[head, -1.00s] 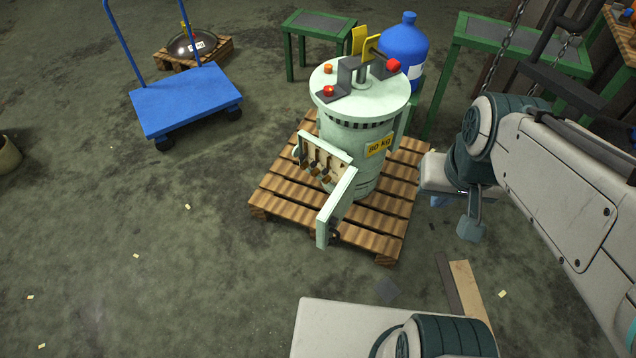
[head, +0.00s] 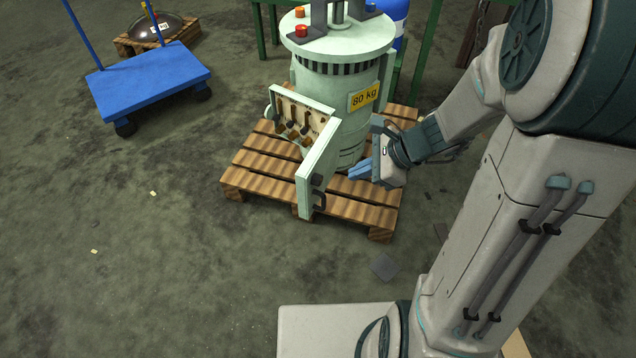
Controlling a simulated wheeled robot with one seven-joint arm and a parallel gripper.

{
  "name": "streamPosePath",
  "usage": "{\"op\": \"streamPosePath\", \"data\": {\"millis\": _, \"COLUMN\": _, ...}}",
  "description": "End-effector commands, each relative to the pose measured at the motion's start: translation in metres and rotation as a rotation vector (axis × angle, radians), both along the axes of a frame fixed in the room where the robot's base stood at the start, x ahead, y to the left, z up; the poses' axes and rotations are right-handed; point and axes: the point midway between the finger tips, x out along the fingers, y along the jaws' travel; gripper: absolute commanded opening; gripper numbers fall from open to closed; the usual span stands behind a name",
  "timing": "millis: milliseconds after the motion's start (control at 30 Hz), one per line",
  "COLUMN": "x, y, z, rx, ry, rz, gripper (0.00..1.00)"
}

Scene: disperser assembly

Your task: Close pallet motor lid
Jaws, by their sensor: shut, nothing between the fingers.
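The pale green motor (head: 325,92) stands upright on a wooden pallet (head: 248,172), with a yellow "80 kg" label on its side. A box on its front holds a panel of several brown terminals (head: 291,128). The box's lid (head: 318,168) is swung open and sticks out toward me, with a dark handle (head: 319,198) near its outer end. My gripper (head: 359,170) is shut and empty. Its blue fingers point left, just right of the lid and in front of the motor's lower body. I cannot tell whether they touch anything.
A blue cart (head: 150,80) stands on the floor at the upper left, with a dark dome on a small pallet (head: 155,35) behind it. A blue bottle (head: 392,20) and green table legs are behind the motor.

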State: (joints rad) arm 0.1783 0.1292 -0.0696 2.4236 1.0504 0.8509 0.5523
Motion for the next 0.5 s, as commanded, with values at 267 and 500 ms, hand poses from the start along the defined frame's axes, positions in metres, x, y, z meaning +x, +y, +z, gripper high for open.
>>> {"op": "streamPosePath", "data": {"millis": 267, "x": 0.028, "y": -0.013, "z": -0.071, "rx": 0.132, "ry": 0.130, "rz": -0.293, "gripper": 0.00}}
{"op": "streamPosePath", "data": {"millis": 500, "x": 0.035, "y": -0.004, "z": -0.088, "rx": 0.149, "ry": 0.146, "rz": -0.325, "gripper": 0.00}}
